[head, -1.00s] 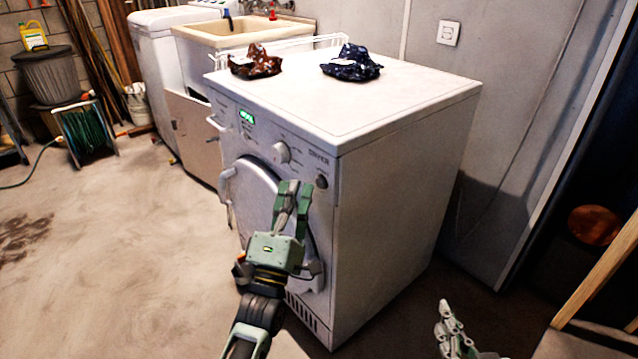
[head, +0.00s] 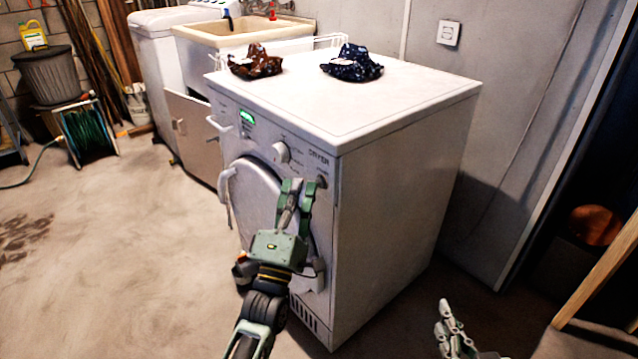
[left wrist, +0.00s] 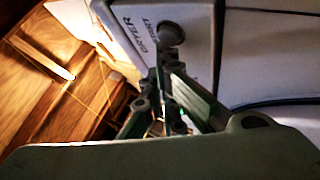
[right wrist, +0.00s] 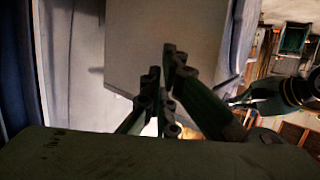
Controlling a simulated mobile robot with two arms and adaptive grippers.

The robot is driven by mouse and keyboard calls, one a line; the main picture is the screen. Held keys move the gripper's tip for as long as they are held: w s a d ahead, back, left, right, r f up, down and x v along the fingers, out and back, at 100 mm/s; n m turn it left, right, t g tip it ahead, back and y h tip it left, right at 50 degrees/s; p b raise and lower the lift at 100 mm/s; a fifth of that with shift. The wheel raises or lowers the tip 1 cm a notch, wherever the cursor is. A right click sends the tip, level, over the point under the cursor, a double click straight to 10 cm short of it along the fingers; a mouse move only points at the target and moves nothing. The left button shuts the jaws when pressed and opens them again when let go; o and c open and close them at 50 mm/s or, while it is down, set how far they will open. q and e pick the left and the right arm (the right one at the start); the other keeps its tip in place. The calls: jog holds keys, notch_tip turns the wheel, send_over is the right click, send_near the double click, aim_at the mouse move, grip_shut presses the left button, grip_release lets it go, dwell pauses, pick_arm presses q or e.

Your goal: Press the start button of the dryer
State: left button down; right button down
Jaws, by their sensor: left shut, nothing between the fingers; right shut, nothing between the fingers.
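The white dryer (head: 400,165) stands in the middle of the head view, with its control panel along the upper front. The button also shows in the left wrist view (left wrist: 171,33), just beyond the fingertips. My left gripper (head: 299,185) is shut and empty in front of the panel, close beside the button; I cannot tell whether it touches. My right gripper (head: 445,308) is shut and empty, low to the right of the dryer.
A dial (head: 281,152) and a green lit display (head: 246,116) are on the panel. The round door (head: 258,195) is below it, partly behind my left arm. A brown patterned cloth (head: 255,63) and a dark blue one (head: 352,64) lie on top.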

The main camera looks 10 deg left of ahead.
pick_arm(q)
jog(key=shift+w+d, duration=0.25)
jog(key=shift+w, duration=0.05)
pick_arm(e)
jog(key=shift+w+a+r+t, duration=0.15)
jog(key=shift+r+t, duration=0.15)
jog(key=shift+r, duration=0.15)
dwell(0.5)
pick_arm(q)
jog(key=shift+s+a+p, duration=0.4)
jog(key=shift+s+a, duration=0.1)
jog(key=shift+s, duration=0.15)
pick_arm(e)
jog(key=f+g, duration=0.1)
jog(key=s+f, duration=0.1)
jog(key=f, duration=0.1)
jog(key=s+d+f+g, duration=0.1)
jog(key=shift+s+d+f+g+h, duration=0.1)
jog(key=shift+s+f+g+h, duration=0.1)
jog(key=shift+f+g+h, duration=0.15)
pick_arm(q)
jog(key=shift+s, duration=0.1)
